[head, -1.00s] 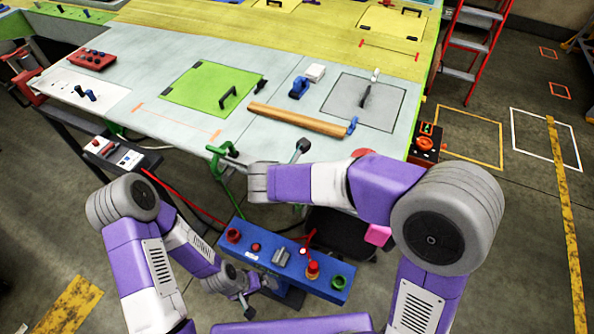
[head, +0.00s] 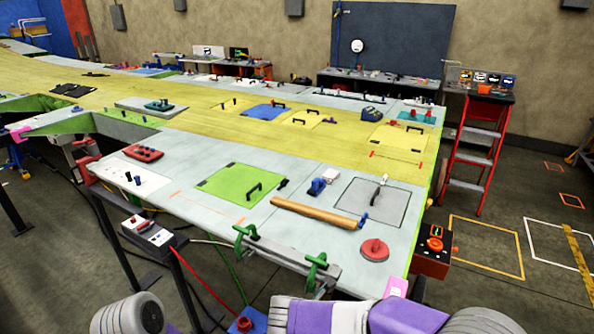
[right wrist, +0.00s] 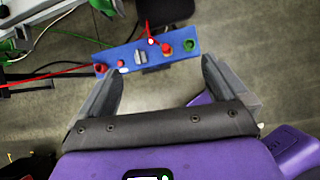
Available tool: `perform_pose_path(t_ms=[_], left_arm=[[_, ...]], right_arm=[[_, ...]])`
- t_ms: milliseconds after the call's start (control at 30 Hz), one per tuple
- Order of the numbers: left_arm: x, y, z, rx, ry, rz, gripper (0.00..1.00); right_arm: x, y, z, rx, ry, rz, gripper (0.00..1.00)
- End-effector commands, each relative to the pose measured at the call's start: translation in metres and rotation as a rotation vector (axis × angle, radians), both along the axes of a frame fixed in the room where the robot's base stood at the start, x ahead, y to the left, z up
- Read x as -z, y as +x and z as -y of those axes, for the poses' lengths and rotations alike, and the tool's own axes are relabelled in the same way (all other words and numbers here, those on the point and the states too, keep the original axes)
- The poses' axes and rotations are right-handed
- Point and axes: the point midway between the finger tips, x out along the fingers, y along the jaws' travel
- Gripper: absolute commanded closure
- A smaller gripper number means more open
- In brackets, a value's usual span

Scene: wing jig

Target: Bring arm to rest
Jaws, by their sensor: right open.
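My right gripper (right wrist: 162,68) shows in the right wrist view with its two dark fingers spread wide and nothing between them. A blue control box (right wrist: 140,58) with red and green knobs lies beyond the fingertips, over the floor. In the head view my right arm (head: 350,316) lies along the bottom edge, in front of the table's near edge, and its gripper is out of that picture. Only a grey joint of my left arm (head: 128,316) shows at the bottom left. My left gripper is in neither view.
The wing table (head: 300,235) fills the middle, with green clamps (head: 316,270) on its near edge. A wooden bar (head: 313,212) and a red disc (head: 375,249) lie on it. Floor at the right is mostly open.

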Motion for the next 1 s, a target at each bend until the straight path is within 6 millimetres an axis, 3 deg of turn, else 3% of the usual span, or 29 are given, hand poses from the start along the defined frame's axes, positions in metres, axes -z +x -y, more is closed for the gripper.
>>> perform_pose_path(t_ms=[33, 267, 367, 433, 533, 600, 700, 833, 1000], left_arm=[[0.007, 0.000, 0.000, 0.000, 0.000, 0.001, 0.00], [0.026, 0.001, 0.000, -0.001, 0.000, 0.002, 0.00], [0.037, 0.001, 0.000, 0.000, 0.000, 0.001, 0.00], [0.049, 0.001, 0.000, 0.000, 0.000, 0.000, 0.00], [0.074, 0.001, 0.000, 0.000, 0.000, 0.001, 0.00], [0.093, 0.001, 0.000, 0.000, 0.000, 0.001, 0.00], [0.115, 0.002, 0.000, 0.000, 0.000, 0.001, 0.00], [0.135, 0.002, 0.000, 0.000, 0.000, 0.001, 0.00], [0.146, 0.002, 0.000, 0.000, 0.000, 0.001, 0.00]], right_arm=[[0.021, -0.003, 0.003, 0.039, 0.034, -0.030, 0.00], [0.101, -0.027, 0.008, 0.261, 0.222, -0.167, 0.00], [0.144, -0.044, 0.009, 0.423, 0.332, -0.242, 0.00], [0.185, -0.061, 0.011, 0.594, 0.431, -0.307, 0.00], [0.254, -0.091, 0.012, 0.974, 0.603, -0.410, 0.00], [0.302, -0.112, 0.013, 1.323, 0.725, -0.458, 0.00], [0.356, -0.132, 0.018, 1.816, 0.846, -0.458, 0.00], [0.405, -0.149, 0.035, 2.339, 0.915, -0.365, 0.00], [0.435, -0.162, 0.053, 2.695, 0.932, -0.228, 0.00]])
